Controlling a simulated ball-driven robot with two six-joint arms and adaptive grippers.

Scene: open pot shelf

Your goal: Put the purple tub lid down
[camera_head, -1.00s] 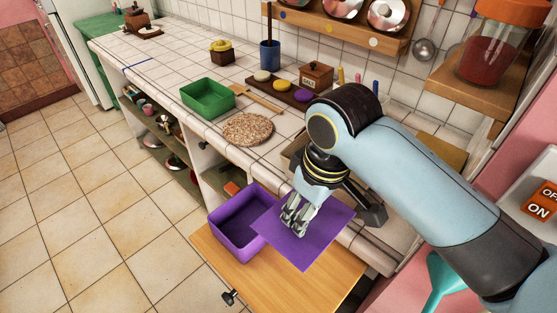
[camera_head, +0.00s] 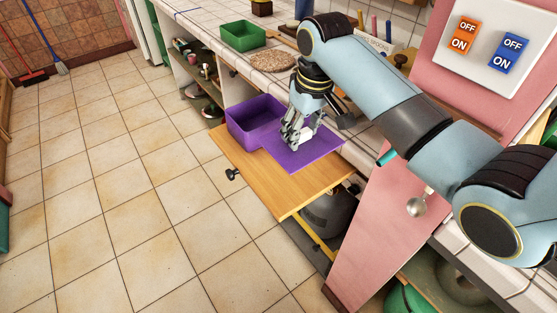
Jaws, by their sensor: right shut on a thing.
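The purple tub lid (camera_head: 308,158) is a flat purple sheet, seen level or nearly so, over the right part of the pull-out wooden board. The lid's left edge is close to the tub's right wall. I cannot tell whether the lid touches the board. My left gripper is not in view.
The wooden board (camera_head: 285,196) has bare room in front of the tub and lid. A green tub (camera_head: 243,39) and a round speckled mat (camera_head: 272,62) are on the counter behind. A pink door (camera_head: 385,225) stands at the right.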

